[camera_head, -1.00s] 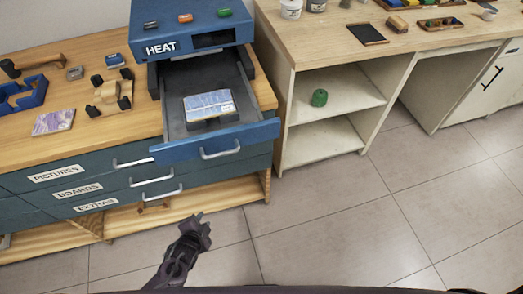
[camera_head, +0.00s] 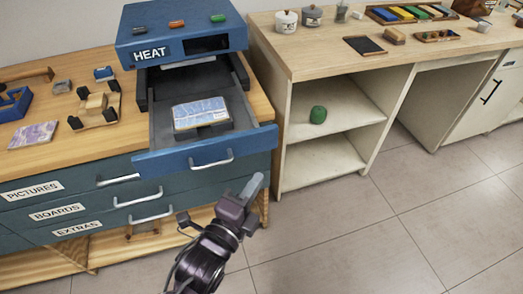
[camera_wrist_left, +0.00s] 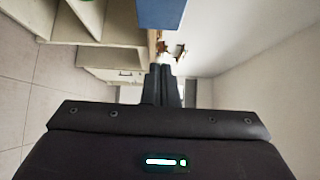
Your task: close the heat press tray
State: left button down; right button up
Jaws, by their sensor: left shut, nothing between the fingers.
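The blue heat press (camera_head: 185,35), labelled HEAT, stands on the wooden bench. Its tray (camera_head: 165,135) is pulled out toward me, with a blue front and a silver handle (camera_head: 211,162). A picture tile (camera_head: 201,113) lies on a dark block inside the tray. My left gripper (camera_head: 252,187) is shut and empty, in front of and below the tray front's right part, apart from the handle as far as I can tell. In the left wrist view its closed fingers (camera_wrist_left: 161,85) point ahead, with a blue panel (camera_wrist_left: 161,12) above them. My right gripper is not in view.
Drawers labelled PICTURES, BOARDS and EXTRAS (camera_head: 78,229) with handles sit below the tray. A white shelf unit (camera_head: 330,150) with a green object (camera_head: 318,115) stands to the right. A purple picture (camera_head: 34,134) lies at left on the bench. The tiled floor (camera_head: 350,235) is clear.

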aim_at(245, 113)
pick_arm(q)
jog(key=w, duration=0.2)
jog(key=w+d, duration=0.1)
jog(key=w, duration=0.2)
jog(key=w+d+p, duration=0.1)
jog(key=w, duration=0.2)
jog(key=shift+w, duration=0.6)
jog(key=shift+a, duration=0.1)
jog(key=shift+w+a, duration=0.1)
jog(key=shift+w, duration=0.3)
jog(key=w+a, duration=0.1)
jog(key=w, duration=0.3)
jog(key=w+a+b, duration=0.1)
jog(key=w, duration=0.4)
jog(key=w+a+b, duration=0.1)
jog(key=w, duration=0.3)
jog(key=shift+w+a, duration=0.25)
jog(key=shift+a, duration=0.15)
jog(key=shift+s+f, duration=0.1)
